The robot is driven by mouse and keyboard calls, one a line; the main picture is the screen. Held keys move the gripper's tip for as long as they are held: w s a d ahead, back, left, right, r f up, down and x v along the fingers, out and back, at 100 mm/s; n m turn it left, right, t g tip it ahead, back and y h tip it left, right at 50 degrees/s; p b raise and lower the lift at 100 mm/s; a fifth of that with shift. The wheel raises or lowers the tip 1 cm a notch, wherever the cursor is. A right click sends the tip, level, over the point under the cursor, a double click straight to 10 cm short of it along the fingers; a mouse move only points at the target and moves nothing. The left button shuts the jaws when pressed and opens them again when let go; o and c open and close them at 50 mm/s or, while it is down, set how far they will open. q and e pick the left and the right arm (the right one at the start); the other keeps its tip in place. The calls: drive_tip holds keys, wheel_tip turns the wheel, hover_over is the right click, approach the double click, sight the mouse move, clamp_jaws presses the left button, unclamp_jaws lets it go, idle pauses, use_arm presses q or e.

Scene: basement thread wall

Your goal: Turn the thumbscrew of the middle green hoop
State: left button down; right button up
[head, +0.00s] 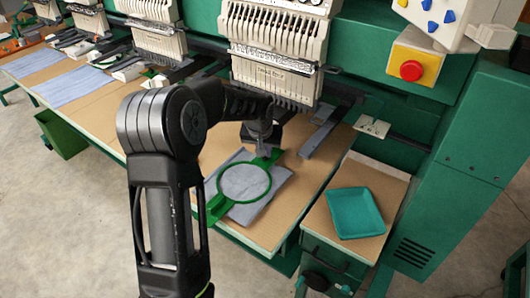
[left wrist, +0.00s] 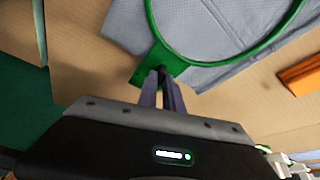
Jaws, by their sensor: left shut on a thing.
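A green hoop (head: 220,184) lies on grey-blue cloth on the tan worktable, with one tab at its near left and one at its far right. My left gripper (head: 266,152) reaches down over the far tab. In the left wrist view my left gripper (left wrist: 164,74) has its fingers close together at the green tab (left wrist: 147,69), shut on a small dark thumbscrew. The fingertips hide most of the thumbscrew. The hoop's ring (left wrist: 216,65) curves away beyond them. My right gripper is not in view.
Embroidery heads (head: 272,50) hang just above and behind my left gripper. A grey bar (head: 318,139) lies to its right. A teal tray (head: 355,212) sits on the right side stand, below a red button (head: 411,70). An orange block (left wrist: 300,76) shows in the wrist view.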

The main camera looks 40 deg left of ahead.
use_arm(q)
drive_tip(key=shift+m+h+b, duration=0.45)
drive_tip(key=shift+m+h, duration=0.45)
drive_tip(key=shift+m, duration=1.4)
drive_tip(key=c, duration=1.5)
unclamp_jaws()
drive_tip(key=v, duration=0.7)
drive_tip(key=shift+s+r+b, duration=0.25)
drive_tip(key=shift+r+b, duration=0.1)
drive_tip(key=shift+b, duration=0.05)
